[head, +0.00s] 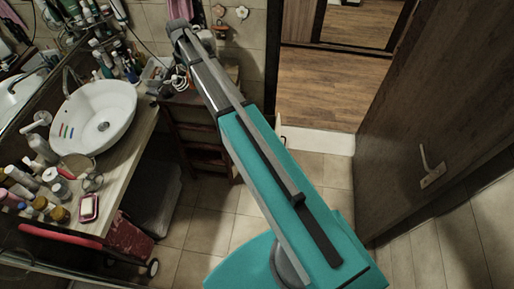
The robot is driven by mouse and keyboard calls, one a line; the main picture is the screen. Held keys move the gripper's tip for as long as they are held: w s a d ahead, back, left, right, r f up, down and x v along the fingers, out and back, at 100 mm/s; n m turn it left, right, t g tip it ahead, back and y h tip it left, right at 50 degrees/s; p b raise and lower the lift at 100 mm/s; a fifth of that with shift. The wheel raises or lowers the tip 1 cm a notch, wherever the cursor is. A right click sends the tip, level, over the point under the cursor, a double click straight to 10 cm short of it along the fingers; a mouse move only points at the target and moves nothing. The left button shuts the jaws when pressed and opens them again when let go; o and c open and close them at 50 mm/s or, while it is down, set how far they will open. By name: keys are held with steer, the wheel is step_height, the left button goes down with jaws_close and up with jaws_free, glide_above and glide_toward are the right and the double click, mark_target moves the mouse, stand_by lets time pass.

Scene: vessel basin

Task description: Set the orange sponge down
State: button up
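I cannot make out an orange sponge anywhere in the head view. The white vessel basin (118,96) stands on the counter (112,190) at the left, with a few thin coloured strips on its inner left side. My arm reaches from the teal body up to the grey joint near the top. My gripper cannot be seen, so what it holds does not show.
More bottles stand behind the basin. A dark wooden shelf (200,130) is right of the counter. Tiled floor (215,215) lies open beside it.

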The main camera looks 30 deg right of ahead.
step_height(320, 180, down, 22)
steer(key=b, duration=2.1)
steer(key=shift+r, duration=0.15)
